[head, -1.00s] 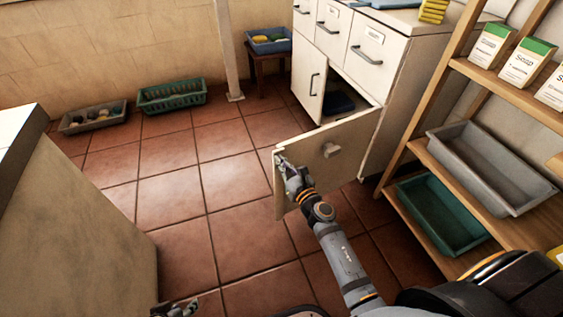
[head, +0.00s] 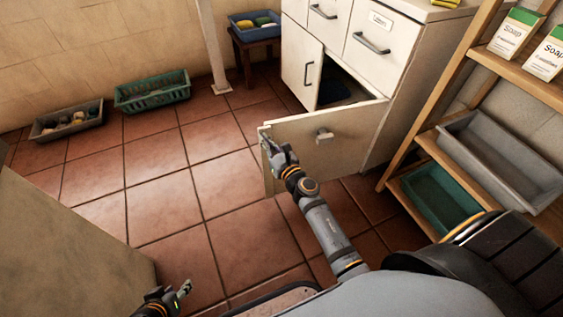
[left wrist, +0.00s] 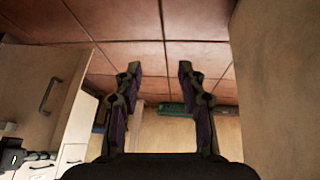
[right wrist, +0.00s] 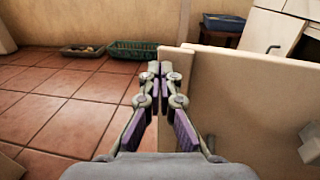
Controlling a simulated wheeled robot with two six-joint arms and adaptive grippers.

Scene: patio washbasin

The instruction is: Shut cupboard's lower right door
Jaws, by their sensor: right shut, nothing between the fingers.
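The cupboard's lower right door (head: 345,122) stands wide open, its outer face and handle (head: 324,135) towards me. In the right wrist view the door (right wrist: 250,105) fills the right side. My right gripper (head: 268,145) is shut and empty at the door's free edge, away from the handle. Its closed fingertips (right wrist: 154,70) overlap the edge in the right wrist view; I cannot tell if they touch. My left gripper (head: 182,292) is low, well left of the door. Its fingers (left wrist: 160,68) are apart with nothing between them.
The lower left door (head: 301,65) is shut. A wooden shelf (head: 430,95) with trays stands close right of the cupboard. A beige block (head: 60,240) stands at the left. Crates (head: 150,92) lie by the wall. The tiled floor between is clear.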

